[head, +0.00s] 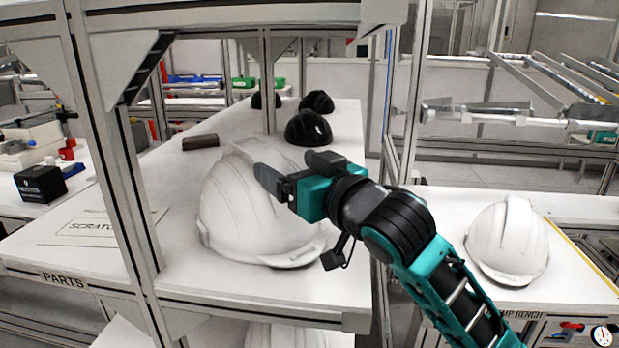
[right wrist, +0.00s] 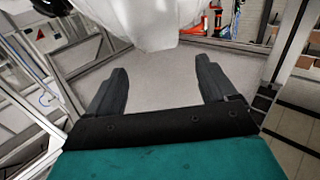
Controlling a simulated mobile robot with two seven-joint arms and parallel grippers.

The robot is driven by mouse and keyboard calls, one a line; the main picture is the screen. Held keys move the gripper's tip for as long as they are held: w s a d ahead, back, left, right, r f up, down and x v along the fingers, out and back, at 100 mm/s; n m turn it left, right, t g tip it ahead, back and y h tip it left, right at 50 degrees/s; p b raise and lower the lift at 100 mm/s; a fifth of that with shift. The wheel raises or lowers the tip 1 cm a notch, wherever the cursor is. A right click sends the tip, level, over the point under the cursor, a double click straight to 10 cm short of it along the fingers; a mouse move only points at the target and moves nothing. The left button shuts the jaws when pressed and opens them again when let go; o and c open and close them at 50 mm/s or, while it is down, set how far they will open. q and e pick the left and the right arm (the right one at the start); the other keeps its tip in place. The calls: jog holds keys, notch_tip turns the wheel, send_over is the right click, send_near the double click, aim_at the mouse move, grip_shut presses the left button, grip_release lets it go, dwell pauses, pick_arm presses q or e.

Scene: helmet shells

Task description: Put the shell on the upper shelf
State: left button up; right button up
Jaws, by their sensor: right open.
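A large white helmet shell (head: 240,215) rests upright on the white shelf board labelled PARTS (head: 330,292), near its front edge. My right gripper (head: 287,168) is in front of the shell's upper right side in the head view and hides part of it. Its two dark fingers are apart. In the right wrist view the shell (right wrist: 150,22) shows at the top, beyond the fingertips (right wrist: 160,75), with nothing between the fingers. Another white shell (head: 508,240) sits on the bench at the right. A white shell (head: 285,335) partly shows on the board below. My left gripper is not in view.
Several black shells (head: 308,128) and a dark block (head: 201,142) lie farther back on the board. Frame posts (head: 113,170) stand at the left, and another board (head: 230,17) hangs overhead. A scratch mat (head: 95,228) lies at left.

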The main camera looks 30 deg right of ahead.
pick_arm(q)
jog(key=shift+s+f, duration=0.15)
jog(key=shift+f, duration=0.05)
pick_arm(e)
jog(key=shift+s+d, duration=0.2)
jog(key=shift+s, duration=0.9)
jog(key=shift+s+d, duration=0.2)
jog(key=shift+s, duration=0.9)
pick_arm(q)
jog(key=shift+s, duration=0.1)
